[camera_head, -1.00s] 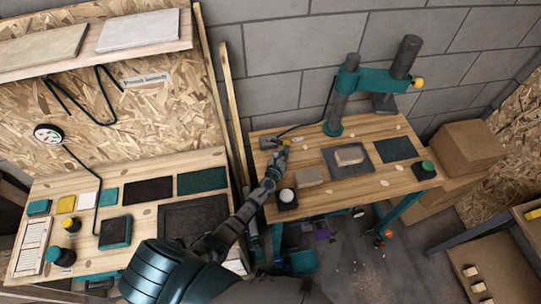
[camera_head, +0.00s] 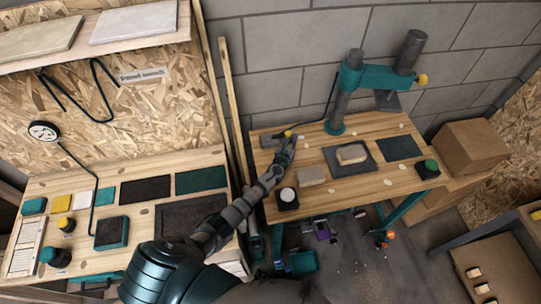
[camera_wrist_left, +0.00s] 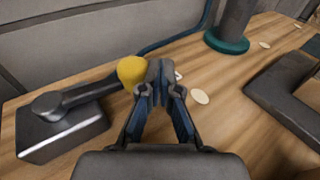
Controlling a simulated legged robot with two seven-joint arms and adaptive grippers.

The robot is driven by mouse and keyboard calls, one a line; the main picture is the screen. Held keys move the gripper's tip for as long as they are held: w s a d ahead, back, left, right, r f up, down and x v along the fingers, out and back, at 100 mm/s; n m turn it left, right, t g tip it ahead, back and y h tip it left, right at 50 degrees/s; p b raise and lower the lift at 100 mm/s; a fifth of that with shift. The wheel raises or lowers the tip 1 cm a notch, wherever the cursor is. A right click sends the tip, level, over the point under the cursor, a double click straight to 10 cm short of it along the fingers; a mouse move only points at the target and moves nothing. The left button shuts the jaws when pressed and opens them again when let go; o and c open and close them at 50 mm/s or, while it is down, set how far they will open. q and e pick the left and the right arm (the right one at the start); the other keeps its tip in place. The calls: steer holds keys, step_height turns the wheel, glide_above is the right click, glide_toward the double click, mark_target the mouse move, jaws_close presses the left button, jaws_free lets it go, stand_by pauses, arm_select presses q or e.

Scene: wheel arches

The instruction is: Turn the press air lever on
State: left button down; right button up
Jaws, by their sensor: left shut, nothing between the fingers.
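The press air lever (camera_wrist_left: 88,96) shows in the left wrist view as a dark arm on a metal block (camera_wrist_left: 62,132), with a yellow knob (camera_wrist_left: 132,70) at its end. The arm points to the right, away from the block's pivot. In the head view the yellow knob (camera_head: 288,133) is small at the back left of the press table. My left gripper (camera_wrist_left: 165,72) is shut and empty, with its fingertips just right of the knob. I cannot tell whether they touch it. In the head view my left gripper (camera_head: 290,140) partly covers the lever area. My right gripper is not in view.
The teal press (camera_head: 375,78) stands at the back of the wooden table (camera_head: 385,185). A hose (camera_wrist_left: 185,35) runs behind the lever.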

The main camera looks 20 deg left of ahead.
arm_select(q)
steer(key=shift+a+f, duration=0.1)
steer(key=shift+a, duration=0.05)
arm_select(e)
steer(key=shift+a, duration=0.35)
